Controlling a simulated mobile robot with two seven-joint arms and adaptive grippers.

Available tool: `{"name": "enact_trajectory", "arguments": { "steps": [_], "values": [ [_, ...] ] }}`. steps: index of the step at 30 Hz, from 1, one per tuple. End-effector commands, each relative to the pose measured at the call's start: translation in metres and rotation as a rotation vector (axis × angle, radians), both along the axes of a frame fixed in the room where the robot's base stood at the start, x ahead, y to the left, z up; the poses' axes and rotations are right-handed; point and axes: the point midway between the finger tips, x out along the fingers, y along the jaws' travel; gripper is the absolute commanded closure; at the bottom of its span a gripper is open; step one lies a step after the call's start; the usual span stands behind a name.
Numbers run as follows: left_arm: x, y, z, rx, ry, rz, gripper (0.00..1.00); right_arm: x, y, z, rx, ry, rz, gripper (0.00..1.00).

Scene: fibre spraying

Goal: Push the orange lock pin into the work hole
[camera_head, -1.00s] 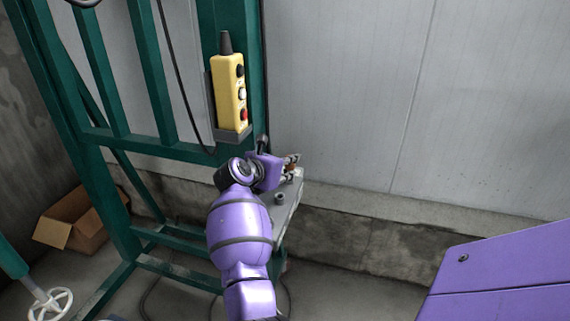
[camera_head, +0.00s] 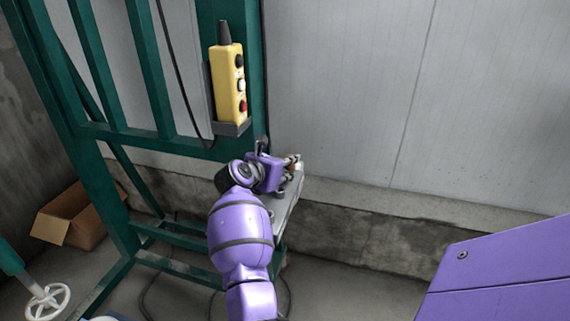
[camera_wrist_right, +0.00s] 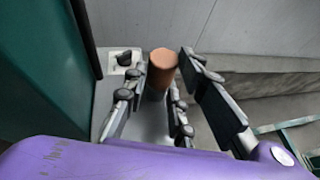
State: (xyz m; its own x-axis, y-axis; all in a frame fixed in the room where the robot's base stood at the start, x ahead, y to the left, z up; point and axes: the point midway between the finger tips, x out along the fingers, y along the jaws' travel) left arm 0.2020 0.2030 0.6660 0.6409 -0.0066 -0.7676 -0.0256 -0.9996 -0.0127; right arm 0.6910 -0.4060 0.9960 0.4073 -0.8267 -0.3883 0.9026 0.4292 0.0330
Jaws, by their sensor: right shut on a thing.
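The orange lock pin (camera_wrist_right: 163,64) stands between the fingers of my right gripper (camera_wrist_right: 166,82) in the right wrist view, its flat round end showing. The right gripper is shut on it. In the head view the right gripper (camera_head: 292,164) is over the grey ledge (camera_head: 291,200) beside the green frame, and only a small bit of the pin shows. I cannot make out the work hole clearly in either view. My left gripper is not in view.
A yellow button pendant (camera_head: 230,84) hangs on the green frame (camera_head: 160,147), above my right gripper. A cardboard box (camera_head: 75,217) lies at the left, and a white handwheel (camera_head: 47,302) is at lower left. The grey wall stands behind the ledge.

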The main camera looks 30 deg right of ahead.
Motion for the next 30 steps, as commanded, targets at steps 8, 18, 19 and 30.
{"name": "enact_trajectory", "arguments": {
  "steps": [8,18,19,30],
  "values": [
    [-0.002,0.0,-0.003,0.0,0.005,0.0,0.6,0.0,0.0,-0.004,0.0,0.0,0.0,0.64],
    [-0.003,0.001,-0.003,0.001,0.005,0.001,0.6,0.0,0.0,-0.004,0.001,0.0,0.0,0.54],
    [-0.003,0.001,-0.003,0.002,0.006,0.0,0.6,0.0,0.001,-0.004,0.001,0.0,0.0,0.54],
    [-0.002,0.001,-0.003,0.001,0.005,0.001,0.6,-0.021,0.043,0.015,0.002,-0.001,0.002,0.54]
  ]
}}
